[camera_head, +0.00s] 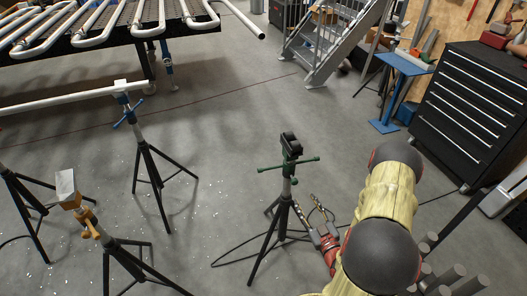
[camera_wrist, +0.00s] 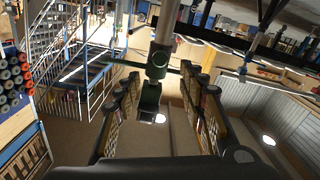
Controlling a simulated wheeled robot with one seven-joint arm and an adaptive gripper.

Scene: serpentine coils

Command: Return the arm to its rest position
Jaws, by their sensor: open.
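My arm shows at the lower right of the head view, with tan links (camera_head: 389,190) and dark round joints. My gripper (camera_head: 305,203) is low beside the green-handled tripod stand (camera_head: 288,160), its fingers apart and pointing up and left. In the wrist view my gripper (camera_wrist: 160,76) shows its two padded fingers spread wide with nothing held. A stand's pole and green collar (camera_wrist: 158,62) appear between the fingertips there; I cannot tell how far beyond them they are.
Stands with a blue handle (camera_head: 130,115) and an orange handle (camera_head: 88,228) are at left. The coil table (camera_head: 120,38) is at upper left. A black drawer cabinet (camera_head: 465,105), a blue stand (camera_head: 400,75) and metal stairs (camera_head: 325,45) are at right.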

